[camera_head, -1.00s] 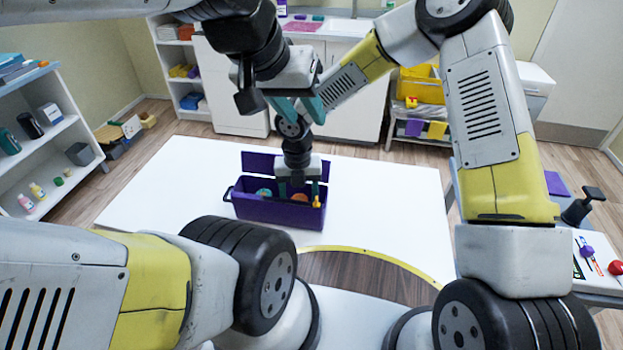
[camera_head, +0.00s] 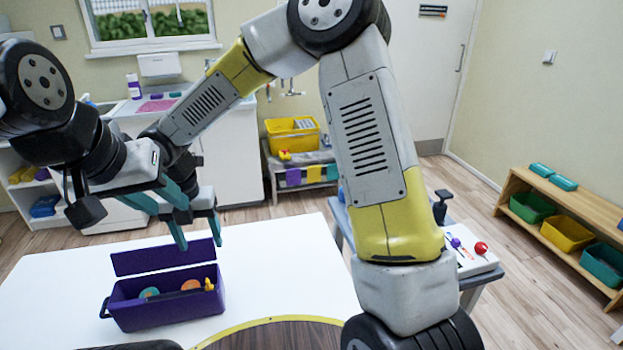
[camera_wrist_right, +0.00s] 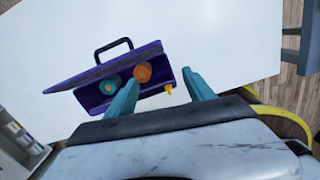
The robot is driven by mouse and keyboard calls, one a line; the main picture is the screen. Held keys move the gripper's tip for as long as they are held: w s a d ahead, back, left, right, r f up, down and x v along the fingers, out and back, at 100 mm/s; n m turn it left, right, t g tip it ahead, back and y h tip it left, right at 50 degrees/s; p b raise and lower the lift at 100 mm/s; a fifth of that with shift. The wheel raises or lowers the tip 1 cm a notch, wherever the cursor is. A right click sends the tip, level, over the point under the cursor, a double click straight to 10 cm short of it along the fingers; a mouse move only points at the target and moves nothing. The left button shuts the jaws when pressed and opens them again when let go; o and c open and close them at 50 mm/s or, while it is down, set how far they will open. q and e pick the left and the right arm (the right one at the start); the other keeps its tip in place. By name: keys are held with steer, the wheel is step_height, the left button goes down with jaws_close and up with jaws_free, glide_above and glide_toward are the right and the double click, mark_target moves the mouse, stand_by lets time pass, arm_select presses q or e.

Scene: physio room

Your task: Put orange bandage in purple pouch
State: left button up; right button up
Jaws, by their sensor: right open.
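The purple pouch (camera_head: 165,313) stands on the white table with its lid (camera_head: 163,257) open. An orange bandage roll (camera_head: 191,285) lies inside it, towards the right; it also shows in the right wrist view (camera_wrist_right: 142,71). Beside it in the pouch are a green roll with an orange middle (camera_head: 149,293) and a small yellow item (camera_head: 209,285). My right gripper (camera_head: 197,238) is open and empty, pointing down above the pouch, apart from the bandage. My left gripper (camera_head: 168,204) is open, up and left of the right one, with nothing visible between its fingers.
The white table (camera_head: 285,265) is clear around the pouch. A side table with a white board (camera_head: 475,262) and red ball stands to the right. A wooden shelf with coloured bins (camera_head: 565,232) is at the far right. A yellow crate (camera_head: 292,133) stands behind.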

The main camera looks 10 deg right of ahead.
steer(key=s+d+r+m+t, duration=0.1)
steer(key=d+r+m, duration=0.6)
steer(key=d+m, duration=0.2)
steer(key=s+d+r+m+t, duration=0.1)
steer(key=s+d+r+m, duration=0.1)
steer(key=d+r+m, duration=0.55)
steer(key=s+d+r+m+t+y, duration=0.2)
steer(key=s+d+m, duration=0.7)
steer(key=m, duration=0.9)
step_height(320, 180, up, 2)
steer(key=d+t, duration=0.1)
steer(key=d, duration=0.1)
steer(key=shift+d+r+y, duration=0.2)
steer(key=shift+d+y, duration=0.1)
